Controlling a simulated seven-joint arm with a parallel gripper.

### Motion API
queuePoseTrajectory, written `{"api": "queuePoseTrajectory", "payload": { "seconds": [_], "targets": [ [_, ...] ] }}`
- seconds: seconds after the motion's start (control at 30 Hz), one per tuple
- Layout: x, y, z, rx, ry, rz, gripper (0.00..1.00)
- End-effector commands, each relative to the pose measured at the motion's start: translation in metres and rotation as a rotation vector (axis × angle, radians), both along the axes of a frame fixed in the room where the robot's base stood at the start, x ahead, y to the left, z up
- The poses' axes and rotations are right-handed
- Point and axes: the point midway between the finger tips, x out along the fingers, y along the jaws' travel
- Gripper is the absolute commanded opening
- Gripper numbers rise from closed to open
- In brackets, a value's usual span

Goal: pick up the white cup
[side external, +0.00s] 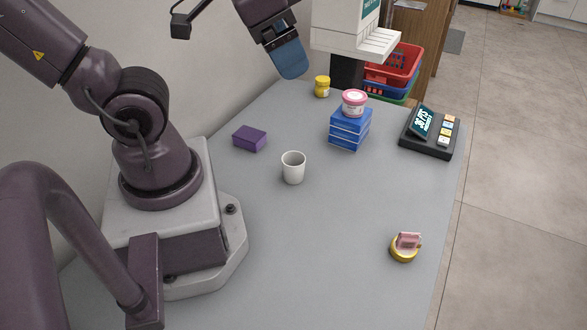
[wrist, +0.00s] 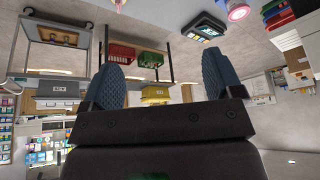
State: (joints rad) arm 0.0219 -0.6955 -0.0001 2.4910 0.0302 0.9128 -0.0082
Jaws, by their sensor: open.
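The white cup (side external: 293,168) stands upright on the grey counter (side external: 340,215), near its middle, in the side external view. My gripper (side external: 292,68) is high above the back of the counter, up and away from the cup, with blue fingertips. In the wrist view my gripper (wrist: 166,80) is open, with two blue textured fingers apart and nothing between them. The cup does not show in the wrist view.
A purple box (side external: 250,138) lies left of the cup. Blue boxes (side external: 349,130) with a pink-lidded jar (side external: 354,103) on top stand behind right, near a yellow jar (side external: 322,86). A card terminal (side external: 431,132) is right. A yellow tape roll (side external: 404,249) sits front right.

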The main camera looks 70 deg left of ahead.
Motion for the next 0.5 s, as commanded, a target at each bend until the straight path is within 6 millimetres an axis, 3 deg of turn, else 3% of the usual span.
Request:
{"api": "queuePoseTrajectory", "payload": {
  "seconds": [0.27, 0.5],
  "targets": [
    [0.014, -0.006, -0.064, 0.233, 0.409, -0.183, 0.86],
    [0.019, -0.009, -0.121, 0.535, 0.742, -0.386, 0.86]
  ]
}}
